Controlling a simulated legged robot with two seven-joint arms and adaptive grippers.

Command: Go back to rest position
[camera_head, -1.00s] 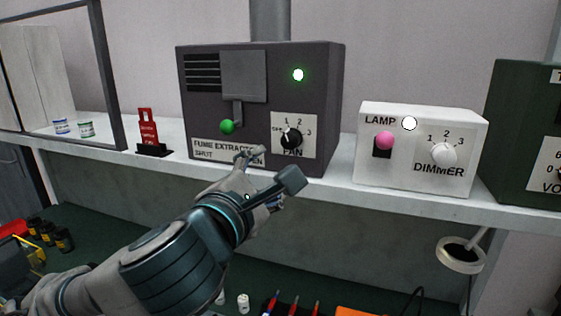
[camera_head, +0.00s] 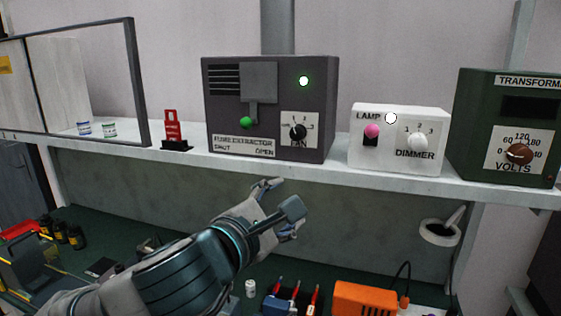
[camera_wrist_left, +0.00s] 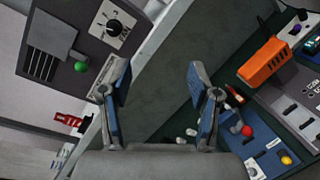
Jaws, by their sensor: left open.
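My left gripper (camera_head: 278,207) is in front of and below the shelf edge, under the fume extractor. In the left wrist view its two fingers (camera_wrist_left: 155,100) are spread apart with nothing between them. The fume extractor (camera_head: 318,118) is a dark grey box with a green-knobbed lever (camera_head: 247,123), a fan dial (camera_head: 297,132) and a lit green light (camera_head: 304,81). The gripper is apart from it. My right gripper does not show in either view.
Below, the bench carries an orange device (camera_head: 364,298), red-tipped tools and dark jars (camera_head: 76,237).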

